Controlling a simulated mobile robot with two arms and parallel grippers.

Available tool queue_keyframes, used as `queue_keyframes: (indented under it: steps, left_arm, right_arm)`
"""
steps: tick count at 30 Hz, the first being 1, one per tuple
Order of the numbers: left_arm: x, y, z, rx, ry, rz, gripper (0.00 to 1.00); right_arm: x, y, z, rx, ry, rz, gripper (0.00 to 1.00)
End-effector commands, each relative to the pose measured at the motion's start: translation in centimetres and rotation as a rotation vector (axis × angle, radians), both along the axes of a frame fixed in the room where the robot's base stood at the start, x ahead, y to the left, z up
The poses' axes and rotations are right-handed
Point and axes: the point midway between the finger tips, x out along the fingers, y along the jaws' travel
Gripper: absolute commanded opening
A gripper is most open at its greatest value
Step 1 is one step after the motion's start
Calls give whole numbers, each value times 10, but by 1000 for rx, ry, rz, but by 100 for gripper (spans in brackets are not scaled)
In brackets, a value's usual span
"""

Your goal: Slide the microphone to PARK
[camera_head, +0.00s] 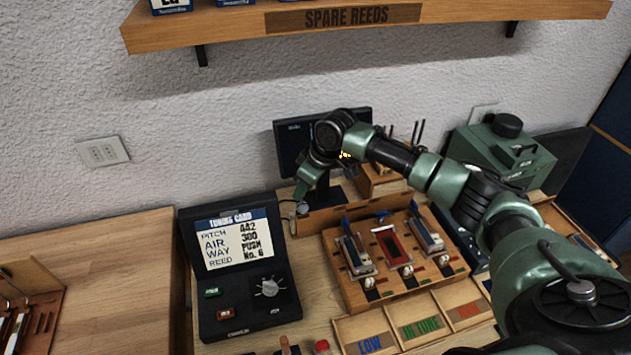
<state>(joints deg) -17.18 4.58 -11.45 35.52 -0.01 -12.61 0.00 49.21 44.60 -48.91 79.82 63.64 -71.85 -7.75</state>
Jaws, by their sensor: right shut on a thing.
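My right arm reaches in from the right, and its gripper (300,198) points down at the left end of a low wooden rail (330,217). The gripper is shut on a small silver, round-headed piece that looks like the microphone (303,208). The fingers and wrist hide part of it, and a thin dark cable or rod shows just left of it. I cannot make out a PARK label. My left gripper is not in view.
A black tuning-card box (240,318) stands close on the left. A dark monitor (290,140) is behind my wrist. Bins marked LOW and IN TUNE (398,312) lie in front. A shelf (235,32) hangs above.

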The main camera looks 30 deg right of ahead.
Motion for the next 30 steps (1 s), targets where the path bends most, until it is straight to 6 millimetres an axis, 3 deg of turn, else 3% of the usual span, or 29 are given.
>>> queue_keyframes:
  steps: [7,8,9,10,21,30]
  left_arm:
    - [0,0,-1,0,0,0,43]
    - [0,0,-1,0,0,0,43]
    - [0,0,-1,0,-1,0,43]
    - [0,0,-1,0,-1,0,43]
    - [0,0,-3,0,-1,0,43]
    - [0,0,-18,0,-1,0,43]
  right_arm:
    - [1,5,1,11,-5,6,0]
    - [1,6,1,11,-5,6,29]
    - [1,6,1,10,-5,7,41]
    - [1,6,1,10,-5,7,43]
    - [-1,2,4,7,-4,5,43]
    - [-16,-6,48,5,-7,6,43]
